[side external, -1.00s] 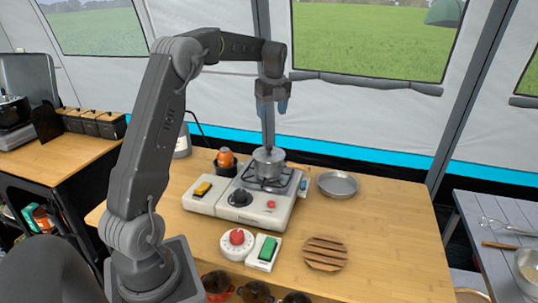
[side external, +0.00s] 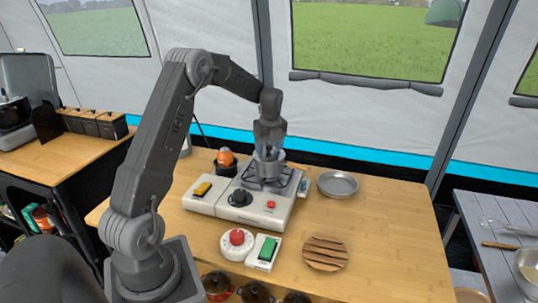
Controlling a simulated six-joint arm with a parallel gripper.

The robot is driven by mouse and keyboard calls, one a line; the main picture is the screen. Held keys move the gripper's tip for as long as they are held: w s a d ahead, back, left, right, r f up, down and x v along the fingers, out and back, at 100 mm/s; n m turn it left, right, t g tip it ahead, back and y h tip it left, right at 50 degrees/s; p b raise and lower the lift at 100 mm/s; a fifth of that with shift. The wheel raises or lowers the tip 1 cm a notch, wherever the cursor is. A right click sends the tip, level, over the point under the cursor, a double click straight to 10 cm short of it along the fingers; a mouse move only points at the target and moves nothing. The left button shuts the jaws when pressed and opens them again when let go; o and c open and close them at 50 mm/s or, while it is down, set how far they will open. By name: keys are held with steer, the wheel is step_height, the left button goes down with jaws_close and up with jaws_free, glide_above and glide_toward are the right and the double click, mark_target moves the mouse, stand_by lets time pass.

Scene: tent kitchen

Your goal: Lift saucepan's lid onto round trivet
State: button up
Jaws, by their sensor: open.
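The small grey saucepan (side external: 268,173) stands on the burner of the white camping stove (side external: 262,213). Its lid is mostly hidden behind my gripper. My gripper (side external: 268,151) points down right at the top of the saucepan, around the lid's knob as far as I can see. It is open; whether the fingers touch the knob cannot be made out. The round trivet (side external: 325,253), made of brown wooden slats, lies bare on the table at the front right of the stove.
An empty grey metal dish (side external: 338,184) is right of the stove. A white dial with a red knob (side external: 237,242) and a green-switch box (side external: 267,251) stand in front. A dark pot with an orange item (side external: 225,161) stands behind left. The table's right side is clear.

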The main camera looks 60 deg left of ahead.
steer(key=shift+f, duration=0.1)
steer(key=shift+f, duration=0.1)
jaws_close()
stand_by(0.5)
